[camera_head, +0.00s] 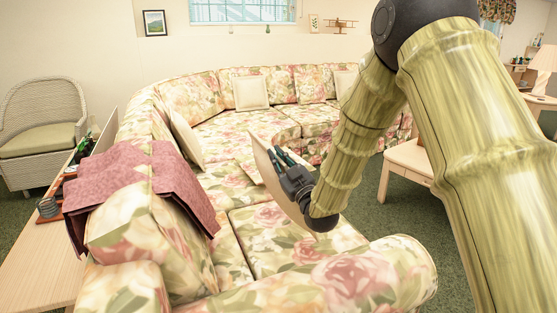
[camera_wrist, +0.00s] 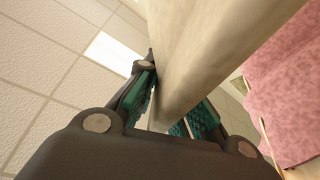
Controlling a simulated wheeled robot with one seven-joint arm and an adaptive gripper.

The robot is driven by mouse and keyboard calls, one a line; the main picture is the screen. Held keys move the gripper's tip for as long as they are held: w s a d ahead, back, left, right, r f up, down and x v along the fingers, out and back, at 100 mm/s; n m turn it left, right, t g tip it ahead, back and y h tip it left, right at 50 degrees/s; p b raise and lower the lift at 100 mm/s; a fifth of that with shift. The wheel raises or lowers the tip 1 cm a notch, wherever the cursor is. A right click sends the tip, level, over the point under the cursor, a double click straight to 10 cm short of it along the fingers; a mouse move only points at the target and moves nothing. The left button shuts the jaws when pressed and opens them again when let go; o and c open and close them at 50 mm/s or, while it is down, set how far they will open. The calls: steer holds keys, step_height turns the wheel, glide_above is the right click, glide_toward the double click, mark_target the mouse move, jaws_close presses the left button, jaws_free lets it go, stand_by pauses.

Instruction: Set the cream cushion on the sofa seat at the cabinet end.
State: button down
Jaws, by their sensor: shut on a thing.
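My gripper (camera_head: 287,160) is shut on a cream cushion (camera_head: 264,152), which it holds up on edge above the near part of the floral sofa (camera_head: 235,259). In the wrist view the cushion (camera_wrist: 205,45) passes between the green finger pads of my gripper (camera_wrist: 178,112). The sofa seat (camera_head: 262,232) under and in front of the cushion shows bare. Whether the cushion's lower edge touches the seat cannot be told. A low wooden cabinet or table (camera_head: 38,262) stands along the left, behind the sofa back.
A pink throw (camera_head: 128,185) drapes over the near sofa back; it also shows in the wrist view (camera_wrist: 285,105). Other cream cushions lean at the left back (camera_head: 186,138) and far back (camera_head: 251,92). A floral armrest (camera_head: 350,275) rises in front. A small table (camera_head: 407,160) stands right.

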steer(key=shift+f+b, duration=1.85)
steer(key=shift+f, duration=1.7)
steer(key=c, duration=1.5)
jaws_free()
steer(key=shift+o, duration=0.2)
steer(key=shift+s, duration=0.1)
steer(key=v, duration=1.1)
steer(key=shift+s+d, duration=0.2)
steer(key=shift+s, duration=0.1)
steer(key=shift+d+f, duration=0.1)
steer(key=shift+f, duration=0.1)
